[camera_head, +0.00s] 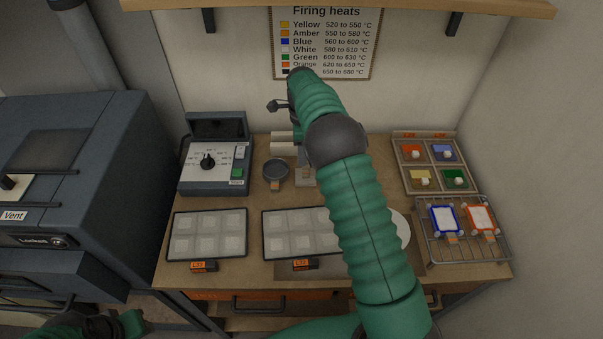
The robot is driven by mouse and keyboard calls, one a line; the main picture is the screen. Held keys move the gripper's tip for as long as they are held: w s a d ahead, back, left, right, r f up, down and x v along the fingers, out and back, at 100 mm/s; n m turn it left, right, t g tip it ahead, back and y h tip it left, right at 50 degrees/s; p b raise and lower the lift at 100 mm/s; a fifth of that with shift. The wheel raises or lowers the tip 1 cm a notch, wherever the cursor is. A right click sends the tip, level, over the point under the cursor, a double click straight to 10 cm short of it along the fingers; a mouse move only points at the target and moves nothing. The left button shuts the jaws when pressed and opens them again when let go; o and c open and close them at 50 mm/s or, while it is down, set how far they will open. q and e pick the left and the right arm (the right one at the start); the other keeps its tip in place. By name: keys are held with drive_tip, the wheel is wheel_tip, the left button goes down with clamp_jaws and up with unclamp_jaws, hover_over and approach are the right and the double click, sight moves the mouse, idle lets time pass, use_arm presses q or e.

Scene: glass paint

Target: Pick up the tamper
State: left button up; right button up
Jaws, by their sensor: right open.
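My right arm crosses the middle of the bench, and its gripper (279,106) is above the back of the bench, in front of the wall. The gripper is small in view and open, with nothing seen between its fingers. I cannot clearly pick out the tamper. Pale, light-coloured pieces (284,145) stand at the back of the bench below the gripper, partly hidden by my arm. A dark round dish (275,169) with a tan tag sits in front of them. Part of my left arm and gripper (104,326) shows at the bottom left edge; its jaws are unclear.
A control box (208,178) with a dial stands at the back left. Two sample trays (207,259) (285,257) lie in front. At right are a colour tray (398,176) and a wire rack (466,260). A large kiln (75,180) fills the left side.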

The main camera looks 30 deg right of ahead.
sight(307, 168)
drive_tip(key=f, duration=0.1)
drive_tip(key=d+f, duration=0.1)
drive_tip(key=f, duration=0.1)
drive_tip(key=d+f, duration=0.1)
drive_tip(key=shift+f+p, duration=0.15)
drive_tip(key=shift+p, duration=0.2)
drive_tip(key=f, duration=0.1)
drive_tip(key=f+p, duration=0.1)
drive_tip(key=f, duration=0.2)
drive_tip(key=shift+s, duration=0.3)
drive_tip(key=shift+a+f, duration=0.15)
drive_tip(key=shift+a, duration=0.1)
drive_tip(key=shift+w+a, duration=0.15)
drive_tip(key=shift+a, duration=0.3)
drive_tip(key=shift+c, duration=1.4)
drive_tip(key=shift+d, duration=0.25)
drive_tip(key=c, duration=0.5)
drive_tip(key=shift+d, duration=0.35)
clamp_jaws()
use_arm(q)
drive_tip(key=shift+d+r, duration=0.95)
drive_tip(key=shift+r, duration=0.2)
use_arm(e)
drive_tip(key=shift+a, duration=0.1)
